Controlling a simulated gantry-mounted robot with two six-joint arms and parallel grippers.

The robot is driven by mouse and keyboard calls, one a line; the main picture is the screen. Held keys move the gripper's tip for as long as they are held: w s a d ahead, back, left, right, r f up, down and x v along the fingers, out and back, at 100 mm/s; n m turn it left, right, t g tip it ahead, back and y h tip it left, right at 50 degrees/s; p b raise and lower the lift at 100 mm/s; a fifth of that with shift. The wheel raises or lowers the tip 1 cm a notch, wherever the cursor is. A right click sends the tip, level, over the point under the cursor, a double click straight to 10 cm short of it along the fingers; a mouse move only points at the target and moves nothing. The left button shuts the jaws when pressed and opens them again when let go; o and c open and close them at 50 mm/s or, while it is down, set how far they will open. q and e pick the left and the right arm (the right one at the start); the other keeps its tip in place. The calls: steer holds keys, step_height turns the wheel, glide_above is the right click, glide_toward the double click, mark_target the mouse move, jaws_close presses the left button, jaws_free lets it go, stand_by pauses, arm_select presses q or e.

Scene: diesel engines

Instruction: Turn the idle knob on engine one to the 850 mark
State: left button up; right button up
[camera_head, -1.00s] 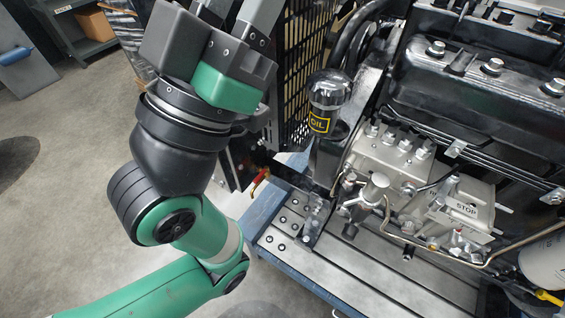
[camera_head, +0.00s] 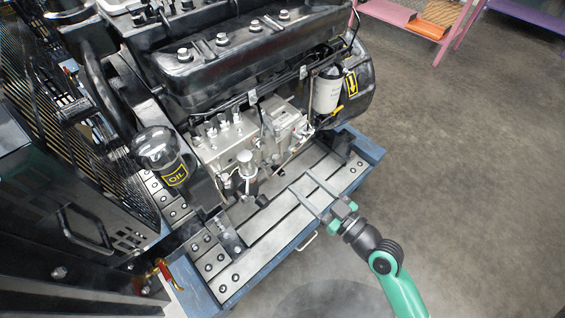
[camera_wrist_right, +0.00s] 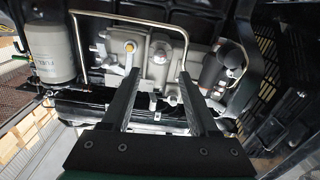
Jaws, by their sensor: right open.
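The engine (camera_head: 230,50) is dark, with a pale metal pump block (camera_head: 230,140) on its near side; the block also shows in the right wrist view (camera_wrist_right: 160,62). I cannot make out the idle knob or an 850 mark for certain. A small round yellowish fitting (camera_wrist_right: 130,46) shows on the block in the wrist view. My right gripper (camera_head: 300,181) is open and empty, over the stand's right part and apart from the pump block. In the wrist view its two fingers (camera_wrist_right: 159,75) point towards the block. My left gripper is out of view.
The engine stands on a slotted bed (camera_head: 265,235) with a blue frame (camera_head: 375,150). A white fuel filter (camera_head: 327,92) is right of the block, a black oil filter (camera_head: 160,155) left. A red-handled valve (camera_head: 163,270) is at the front left. The floor (camera_head: 460,150) at right is clear.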

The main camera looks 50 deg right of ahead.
mark_target(279, 161)
steer(key=w, duration=0.8)
steer(key=shift+d, duration=0.3)
jaws_close()
